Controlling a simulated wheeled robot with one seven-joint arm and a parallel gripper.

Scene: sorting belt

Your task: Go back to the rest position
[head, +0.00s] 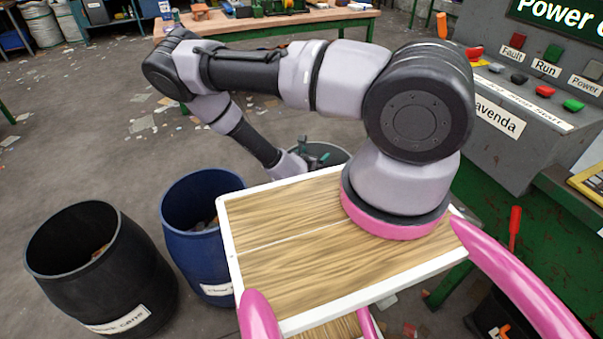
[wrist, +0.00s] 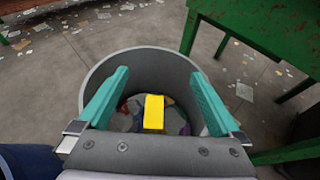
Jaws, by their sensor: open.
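My gripper (wrist: 158,100) is open in the wrist view, with its two teal fingers wide apart. It is over the mouth of a grey bin (wrist: 150,58). A yellow block (wrist: 153,112) shows between the fingers, lower down, and the fingers do not touch it. Other scraps lie around it inside the bin. In the head view my arm reaches left and then down, and my gripper (head: 318,160) is partly hidden at the grey bin (head: 335,152) behind my wooden deck.
A blue bin (head: 185,205) and a black bin (head: 75,255) stand left of my deck. A control panel (head: 520,110) with buttons stands at the right. A workbench (head: 330,14) with tools is at the back. A green metal frame (wrist: 240,35) stands close right of the grey bin.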

